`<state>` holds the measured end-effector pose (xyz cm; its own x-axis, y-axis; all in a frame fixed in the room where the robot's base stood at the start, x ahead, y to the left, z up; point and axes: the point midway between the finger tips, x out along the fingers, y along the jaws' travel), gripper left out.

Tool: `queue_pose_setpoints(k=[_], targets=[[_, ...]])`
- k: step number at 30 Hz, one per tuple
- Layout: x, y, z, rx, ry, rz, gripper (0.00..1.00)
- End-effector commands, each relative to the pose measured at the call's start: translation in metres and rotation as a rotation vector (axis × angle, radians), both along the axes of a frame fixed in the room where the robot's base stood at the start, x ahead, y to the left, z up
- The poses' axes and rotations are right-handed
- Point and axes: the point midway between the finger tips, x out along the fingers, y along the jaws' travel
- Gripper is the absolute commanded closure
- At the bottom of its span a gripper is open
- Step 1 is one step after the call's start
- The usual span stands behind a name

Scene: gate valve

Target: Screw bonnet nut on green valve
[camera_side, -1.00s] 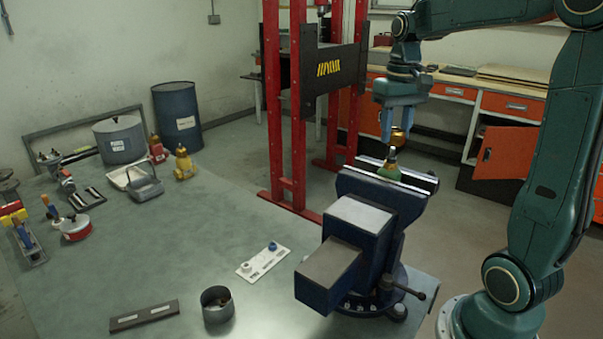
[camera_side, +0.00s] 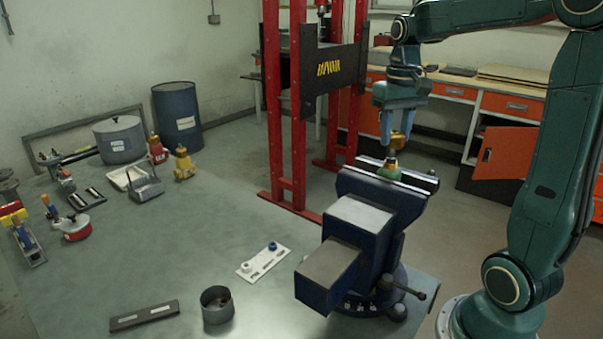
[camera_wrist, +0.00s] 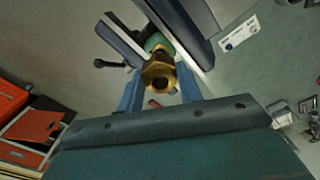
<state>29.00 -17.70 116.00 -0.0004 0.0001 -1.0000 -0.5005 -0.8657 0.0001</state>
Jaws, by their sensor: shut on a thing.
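The green valve (camera_side: 389,172) is held between the jaws of the dark blue vise (camera_side: 375,208). My gripper (camera_side: 396,137) is shut on the brass bonnet nut (camera_side: 398,141), right above the valve. In the wrist view the brass nut (camera_wrist: 159,74) sits between my two blue fingers (camera_wrist: 158,90), with its hole facing the camera. Part of the green valve (camera_wrist: 155,42) shows behind it. The nut's lower end meets or nearly meets the valve's top; I cannot tell whether the threads are engaged.
On the bench (camera_side: 150,260) are a white plate with small blue and white parts (camera_side: 263,262), a dark round cup (camera_side: 217,305) and a dark strip (camera_side: 144,315). Red and yellow valves (camera_side: 183,163) stand at the back left. A red press frame (camera_side: 297,110) stands behind the vise.

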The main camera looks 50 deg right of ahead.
Motion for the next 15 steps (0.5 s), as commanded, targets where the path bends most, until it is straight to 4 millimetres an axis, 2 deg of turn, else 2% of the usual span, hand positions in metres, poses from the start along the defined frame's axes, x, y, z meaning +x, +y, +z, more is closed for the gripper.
queue_pose_setpoints(k=[15], targets=[[0.0001,0.0000,-0.0074,0.000,0.000,0.000,0.90]])
